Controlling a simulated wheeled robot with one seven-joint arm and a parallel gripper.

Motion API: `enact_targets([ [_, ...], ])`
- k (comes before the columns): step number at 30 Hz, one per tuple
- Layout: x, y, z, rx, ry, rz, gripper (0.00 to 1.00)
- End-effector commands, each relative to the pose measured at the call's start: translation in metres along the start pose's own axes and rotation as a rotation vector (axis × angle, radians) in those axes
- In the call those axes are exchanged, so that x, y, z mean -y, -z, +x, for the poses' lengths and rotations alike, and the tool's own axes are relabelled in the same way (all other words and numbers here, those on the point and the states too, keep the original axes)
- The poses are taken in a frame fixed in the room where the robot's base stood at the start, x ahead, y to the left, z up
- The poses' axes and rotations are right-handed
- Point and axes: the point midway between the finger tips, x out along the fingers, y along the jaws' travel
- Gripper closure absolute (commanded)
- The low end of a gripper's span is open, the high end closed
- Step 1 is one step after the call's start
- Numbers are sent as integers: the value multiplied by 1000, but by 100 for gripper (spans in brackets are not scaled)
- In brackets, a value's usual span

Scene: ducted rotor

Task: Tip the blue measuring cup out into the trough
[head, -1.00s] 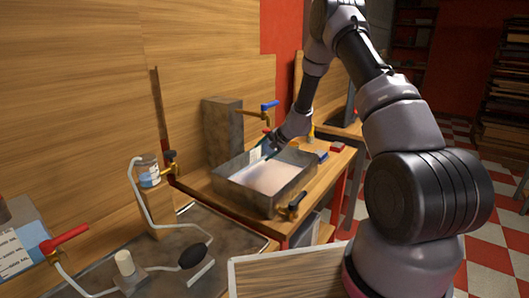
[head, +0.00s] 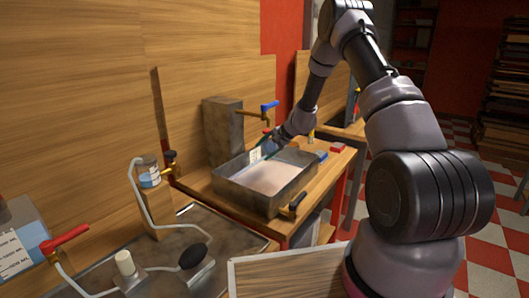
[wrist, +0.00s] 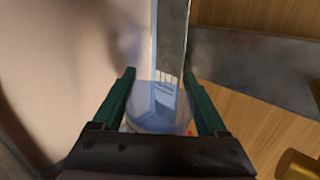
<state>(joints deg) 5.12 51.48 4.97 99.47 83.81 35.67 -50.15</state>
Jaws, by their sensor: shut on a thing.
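The trough (head: 226,189) is an open grey metal basin on the wooden bench in the head view, with pale liquid in its bottom. In the head view my gripper (head: 266,143) is at the trough's back rim, small and partly hidden. In the wrist view its green fingers (wrist: 158,85) are shut on the blue measuring cup (wrist: 155,118), which is see-through and bluish. The cup is over or close beside the trough wall, with pale liquid to the left and bench to the right. I cannot tell its tilt or whether anything is in it.
A blue-handled tap (head: 268,106) on a grey block (head: 222,132) stands behind the trough. A black-handled valve (head: 293,205) is at its front corner. A bottle on a wooden block (head: 157,214) with tubing stands to the left. Small blue and red items lie at right.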

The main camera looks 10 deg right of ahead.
Motion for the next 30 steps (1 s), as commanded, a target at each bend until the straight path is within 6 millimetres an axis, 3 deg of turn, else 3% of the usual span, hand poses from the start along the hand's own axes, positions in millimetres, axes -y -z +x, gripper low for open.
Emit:
enact_targets([
  [14, 3, 2, -3, 54, 0, 56, 100],
  [30, 54, 3, -54, 418, 0, 422, 100],
])
